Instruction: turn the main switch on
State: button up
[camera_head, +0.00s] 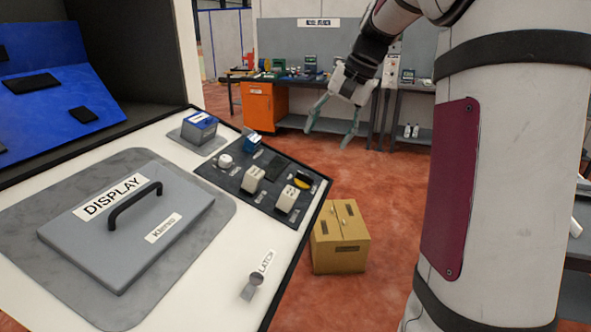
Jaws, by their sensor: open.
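A dark control panel (245,190) lies on the right part of the white console top. It carries a white round knob (225,160), a small blue part (253,143), two pale blocks (253,178) and a yellow and black knob (301,181) near its right edge. The small labels are not readable, so I cannot tell for certain which control is the main switch or how it is set. My gripper (329,138) hangs in the air beyond and above the panel, to its right. Its greenish fingers are spread apart with nothing between them.
A grey DISPLAY cover (125,240) with a black handle lies on the console, with a LATCH knob (254,283) to its right. A cardboard box (340,238) is on the floor. A workbench (300,83) stands behind.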

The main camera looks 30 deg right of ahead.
aim_at(306, 175)
jog(key=p+x, duration=0.1)
jog(key=x, duration=1.2)
jog(key=shift+c, duration=0.2)
jog(key=c, duration=1.1)
